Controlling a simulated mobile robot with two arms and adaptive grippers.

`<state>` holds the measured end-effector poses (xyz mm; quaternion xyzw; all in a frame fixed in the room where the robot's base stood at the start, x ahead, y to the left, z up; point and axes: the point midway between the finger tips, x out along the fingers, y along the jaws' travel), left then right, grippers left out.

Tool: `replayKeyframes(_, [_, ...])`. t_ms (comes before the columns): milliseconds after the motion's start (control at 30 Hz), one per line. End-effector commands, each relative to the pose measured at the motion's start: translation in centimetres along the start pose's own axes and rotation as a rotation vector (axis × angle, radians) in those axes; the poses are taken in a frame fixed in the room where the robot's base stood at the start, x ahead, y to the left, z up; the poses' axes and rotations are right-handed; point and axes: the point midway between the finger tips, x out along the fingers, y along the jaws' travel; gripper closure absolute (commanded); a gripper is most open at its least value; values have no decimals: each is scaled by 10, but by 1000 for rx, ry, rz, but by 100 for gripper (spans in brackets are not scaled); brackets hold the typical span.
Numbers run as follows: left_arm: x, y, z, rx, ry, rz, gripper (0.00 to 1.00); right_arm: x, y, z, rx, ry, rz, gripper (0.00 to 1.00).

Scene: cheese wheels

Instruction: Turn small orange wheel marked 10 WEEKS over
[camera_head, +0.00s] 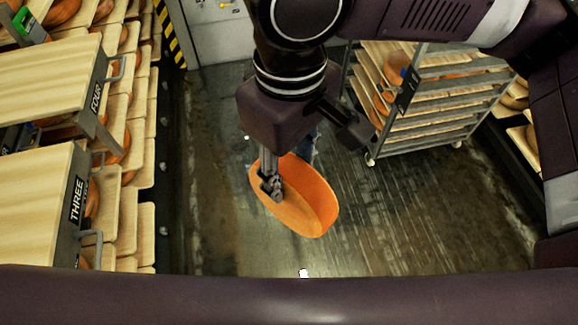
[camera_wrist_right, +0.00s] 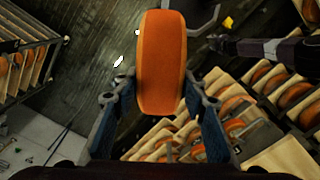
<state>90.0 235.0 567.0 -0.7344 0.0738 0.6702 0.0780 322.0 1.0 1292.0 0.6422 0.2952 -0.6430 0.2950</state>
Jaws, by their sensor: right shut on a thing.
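An orange cheese wheel (camera_head: 312,196) hangs in the air over the floor, held by my right gripper (camera_head: 270,186). It is tilted, with one flat face turned toward the head camera and its rim to the right. In the right wrist view the wheel (camera_wrist_right: 161,62) stands edge-on between the two fingers of the right gripper (camera_wrist_right: 160,103). The fingers are shut on its two flat faces. No 10 WEEKS marking can be read in either view. My left gripper is not clearly seen.
Bare boards by the labels THREE (camera_head: 77,200) and FOUR (camera_head: 96,97) stand at the left, beside racks of wheels. A metal rack trolley (camera_head: 430,110) with wheels stands at the back right. The wet floor (camera_head: 400,215) between them is clear.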

Motion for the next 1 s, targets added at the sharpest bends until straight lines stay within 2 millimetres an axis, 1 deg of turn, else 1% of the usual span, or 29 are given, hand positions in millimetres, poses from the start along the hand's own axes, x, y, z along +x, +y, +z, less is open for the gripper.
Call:
replayKeyframes(200, [0, 0, 0, 0, 0, 0, 60, -1, 1, 0, 218, 3, 0, 100])
replayKeyframes(333, [0, 0, 0, 0, 0, 0, 60, -1, 3, 0, 320, 4, -16, 100])
replayKeyframes(667, [0, -1, 0, 0, -1, -1, 60, 4, 18, 5, 315, 39, -259, 100])
replayKeyframes(1000, [0, 0, 0, 0, 0, 0, 60, 9, 33, 10, 306, 85, -557, 100])
